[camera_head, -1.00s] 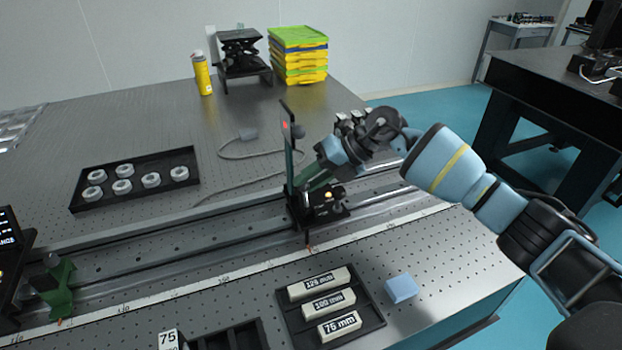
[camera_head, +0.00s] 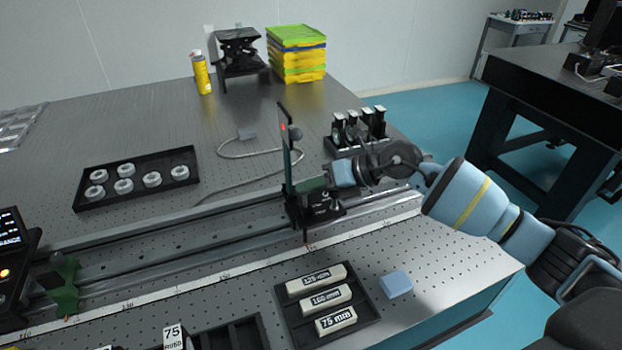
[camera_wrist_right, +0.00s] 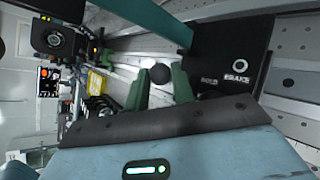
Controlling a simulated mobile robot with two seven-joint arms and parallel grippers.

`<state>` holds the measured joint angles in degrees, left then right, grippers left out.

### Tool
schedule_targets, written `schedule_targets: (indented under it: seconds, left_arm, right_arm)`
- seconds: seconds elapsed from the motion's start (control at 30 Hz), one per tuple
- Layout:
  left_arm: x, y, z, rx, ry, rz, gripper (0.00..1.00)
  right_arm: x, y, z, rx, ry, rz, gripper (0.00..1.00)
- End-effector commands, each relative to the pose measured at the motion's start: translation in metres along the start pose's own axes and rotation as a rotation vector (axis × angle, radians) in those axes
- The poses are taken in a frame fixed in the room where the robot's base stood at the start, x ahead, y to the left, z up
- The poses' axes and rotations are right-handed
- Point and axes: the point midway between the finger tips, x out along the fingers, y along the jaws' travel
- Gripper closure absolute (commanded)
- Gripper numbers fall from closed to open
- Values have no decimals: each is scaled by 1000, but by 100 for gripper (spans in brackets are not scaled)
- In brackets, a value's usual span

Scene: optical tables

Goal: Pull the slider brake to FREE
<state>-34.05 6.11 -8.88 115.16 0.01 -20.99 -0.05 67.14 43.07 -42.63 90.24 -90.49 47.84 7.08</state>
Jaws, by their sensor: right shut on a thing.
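The slider (camera_head: 312,208) is a black carriage on the long metal rail, with a thin upright panel (camera_head: 284,150) on it that bears a red spot. In the right wrist view its black top (camera_wrist_right: 232,50) carries a white ring and white lettering that reads like BRAKE. My right gripper (camera_head: 318,184) is low at the right side of the slider. In the wrist view its green fingers (camera_wrist_right: 160,82) are on both sides of a round dark knob (camera_wrist_right: 160,73) and are shut on it. The brake's setting cannot be read. My left gripper is not in view.
The rail (camera_head: 150,250) runs across the table behind a scale strip. A black tray with labelled blocks (camera_head: 322,298) and a blue block (camera_head: 396,284) lie in front. A rack of dark holders (camera_head: 357,130) stands behind my right gripper. A tray of white rings (camera_head: 135,180) is at left.

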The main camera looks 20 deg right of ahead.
Motion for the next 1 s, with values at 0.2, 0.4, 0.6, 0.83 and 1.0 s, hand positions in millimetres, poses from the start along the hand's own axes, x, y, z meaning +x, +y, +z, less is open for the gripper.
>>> schedule_targets:
  seconds: [0.2, 0.4, 0.6, 0.83, 1.0]
  left_arm:
    - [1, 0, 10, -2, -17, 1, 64]
    - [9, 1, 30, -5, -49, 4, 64]
    - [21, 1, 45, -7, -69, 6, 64]
    - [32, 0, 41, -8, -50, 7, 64]
    - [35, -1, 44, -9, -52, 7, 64]
  right_arm:
    - [-5, 2, -15, -142, -142, 21, 98]
    - [-7, 3, -27, -264, -262, 39, 98]
    - [-9, 3, -36, -361, -358, 52, 98]
    - [-11, 4, -40, -433, -428, 61, 98]
    - [-12, 6, -40, -459, -452, 65, 98]
